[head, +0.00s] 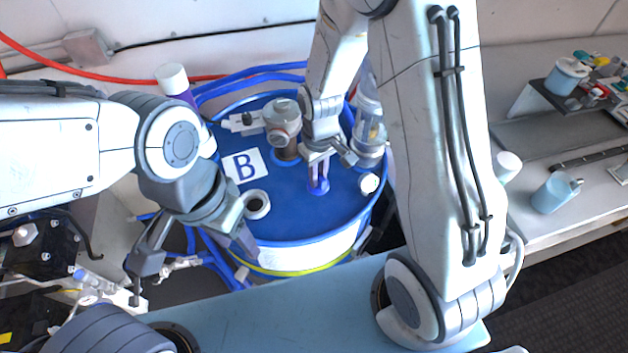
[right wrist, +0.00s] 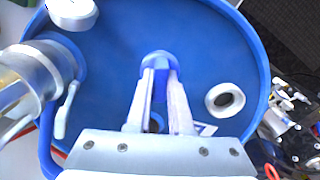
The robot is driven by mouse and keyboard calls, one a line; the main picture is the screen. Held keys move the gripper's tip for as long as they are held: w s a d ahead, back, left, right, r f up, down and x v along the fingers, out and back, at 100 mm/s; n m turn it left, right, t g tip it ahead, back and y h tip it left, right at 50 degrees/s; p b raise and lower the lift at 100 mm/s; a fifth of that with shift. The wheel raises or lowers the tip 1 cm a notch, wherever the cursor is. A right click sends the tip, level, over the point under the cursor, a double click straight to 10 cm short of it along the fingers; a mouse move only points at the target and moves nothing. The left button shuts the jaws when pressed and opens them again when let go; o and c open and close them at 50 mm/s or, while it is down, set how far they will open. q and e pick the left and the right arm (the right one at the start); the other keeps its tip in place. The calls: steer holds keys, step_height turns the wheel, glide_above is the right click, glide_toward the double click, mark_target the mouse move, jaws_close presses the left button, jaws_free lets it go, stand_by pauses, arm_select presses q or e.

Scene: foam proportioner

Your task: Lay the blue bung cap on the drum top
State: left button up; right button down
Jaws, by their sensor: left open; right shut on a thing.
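The blue bung cap (head: 318,188) is at my right gripper (head: 319,165), over the middle of the blue drum top (head: 292,225). The right gripper is shut on it and points down; in the right wrist view, the cap (right wrist: 158,58) shows between and beyond the fingertips (right wrist: 161,78). I cannot tell whether the cap touches the drum top. A pale ring with a dark opening (head: 257,204) sits on the drum top, left of and nearer than the cap. My left gripper (head: 192,262) is open and empty, at the drum's near left edge.
A metal fitting (head: 283,130) and a clear cylinder (head: 370,125) stand at the back of the drum. A white label with a B (head: 244,166) lies at the left of its top. A small white cap (head: 369,183) sits at right. Bare blue top surrounds the bung cap.

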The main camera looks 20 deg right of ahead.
steer(key=shift+w+a+f, duration=0.35)
steer(key=shift+a+f, duration=0.05)
step_height(320, 180, down, 3)
steer(key=shift+f+p, duration=0.1)
steer(key=shift+p, duration=0.6)
steer(key=shift+f, duration=0.35)
steer(key=shift+f, duration=0.1)
steer(key=shift+f, duration=0.15)
steer(key=c, duration=0.8)
jaws_free()
